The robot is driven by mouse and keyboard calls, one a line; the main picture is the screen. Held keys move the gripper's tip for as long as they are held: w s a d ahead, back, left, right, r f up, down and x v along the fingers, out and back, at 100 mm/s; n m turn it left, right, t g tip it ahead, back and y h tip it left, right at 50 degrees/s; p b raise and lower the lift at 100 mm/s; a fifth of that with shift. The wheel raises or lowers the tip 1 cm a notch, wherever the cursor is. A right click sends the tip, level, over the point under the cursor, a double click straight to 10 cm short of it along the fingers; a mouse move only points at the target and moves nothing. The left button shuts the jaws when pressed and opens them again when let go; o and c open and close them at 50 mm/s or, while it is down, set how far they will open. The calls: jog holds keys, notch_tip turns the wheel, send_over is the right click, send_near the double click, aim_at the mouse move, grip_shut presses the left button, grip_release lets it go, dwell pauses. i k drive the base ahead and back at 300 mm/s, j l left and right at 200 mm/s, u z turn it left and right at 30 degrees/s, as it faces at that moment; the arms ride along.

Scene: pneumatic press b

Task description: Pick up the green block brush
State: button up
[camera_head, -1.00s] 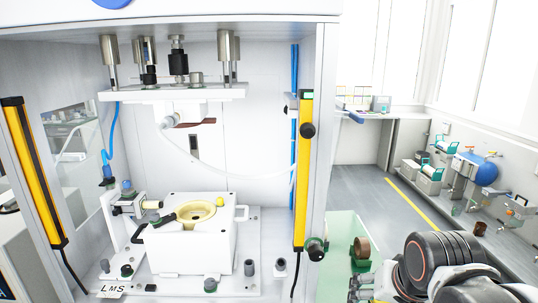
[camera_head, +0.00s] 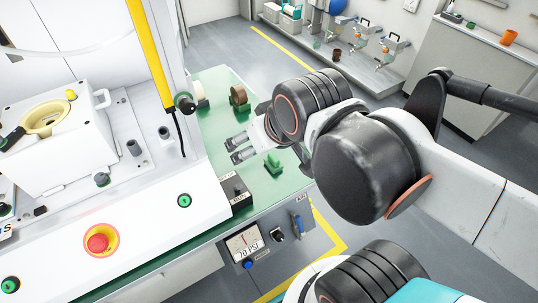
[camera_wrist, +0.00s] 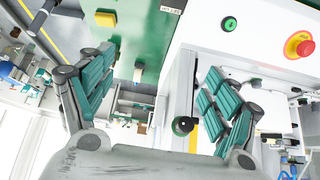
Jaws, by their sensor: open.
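The green block brush (camera_head: 273,163) is a small green piece with a raised part. It lies on the green tabletop (camera_head: 210,85) to the right of the press in the head view. My gripper (camera_head: 238,148) is over the same tabletop, just left of the brush in the picture and apart from it. In the wrist view, my gripper (camera_wrist: 160,65) has its two teal-padded fingers spread wide with nothing between them. I cannot clearly make out the brush in the wrist view.
A dark switch box (camera_head: 237,192) is at the table's front. The white press fixture (camera_head: 65,135) and yellow light bar (camera_head: 150,55) are at left.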

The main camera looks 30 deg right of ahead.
aim_at(273, 164)
jog(key=j+z, duration=0.15)
jog(key=z, duration=0.25)
jog(key=j+z, duration=0.15)
jog(key=z, duration=0.3)
jog(key=k+j+z, duration=0.1)
jog(key=z, duration=0.3)
jog(key=k+j+z, duration=0.1)
jog(key=z, duration=0.3)
jog(key=k+j, duration=0.25)
jog(key=j, duration=0.1)
